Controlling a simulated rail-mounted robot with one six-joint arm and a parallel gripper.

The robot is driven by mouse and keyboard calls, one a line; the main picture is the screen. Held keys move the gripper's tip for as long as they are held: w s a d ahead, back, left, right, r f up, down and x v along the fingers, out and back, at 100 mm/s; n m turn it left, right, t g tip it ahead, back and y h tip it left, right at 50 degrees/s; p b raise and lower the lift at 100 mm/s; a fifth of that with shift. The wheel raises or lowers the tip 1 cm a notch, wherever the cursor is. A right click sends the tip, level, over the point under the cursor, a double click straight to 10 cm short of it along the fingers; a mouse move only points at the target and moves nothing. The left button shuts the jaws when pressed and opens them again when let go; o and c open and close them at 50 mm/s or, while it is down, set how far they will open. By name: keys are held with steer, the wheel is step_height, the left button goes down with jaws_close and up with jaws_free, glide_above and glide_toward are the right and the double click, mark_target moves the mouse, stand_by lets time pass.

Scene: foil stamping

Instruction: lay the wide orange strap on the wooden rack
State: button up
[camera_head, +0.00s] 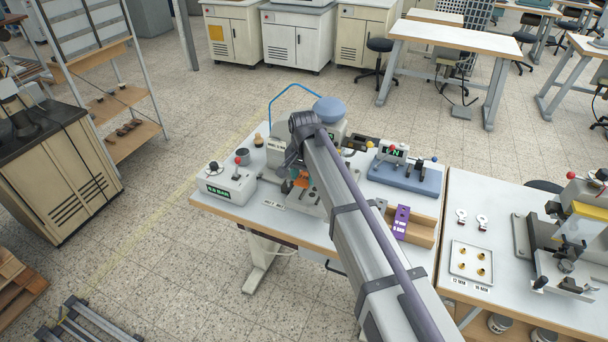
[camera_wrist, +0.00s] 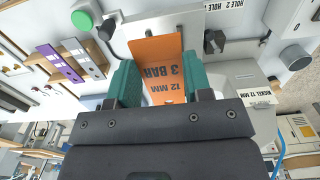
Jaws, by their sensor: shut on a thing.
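The wide orange strap (camera_wrist: 162,60) is printed "12 MM 3 BAR", upside down in the wrist view. My gripper (camera_wrist: 163,82) has its two teal fingers shut on the strap's sides. The strap's far end lies over or close to a pale machine plate; I cannot tell if they touch. In the head view a little of the orange strap (camera_head: 301,179) shows beside my arm, at the small press. The wooden rack (camera_head: 425,232) stands to the right of my arm, with a purple strap (camera_head: 401,221) on it. The rack (camera_wrist: 41,61) is at left in the wrist view.
A white control box (camera_head: 230,185) stands on the table's left. A blue-based device (camera_head: 408,176) stands behind the rack. The neighbouring table holds a small tray (camera_head: 471,262) and another machine (camera_head: 565,240). A grey strap (camera_wrist: 84,58) lies beside the purple one.

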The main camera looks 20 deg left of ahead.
steer(key=shift+r, duration=0.1)
step_height(320, 180, up, 3)
steer(key=p, duration=0.3)
steer(key=shift+r, duration=0.1)
stand_by(0.3)
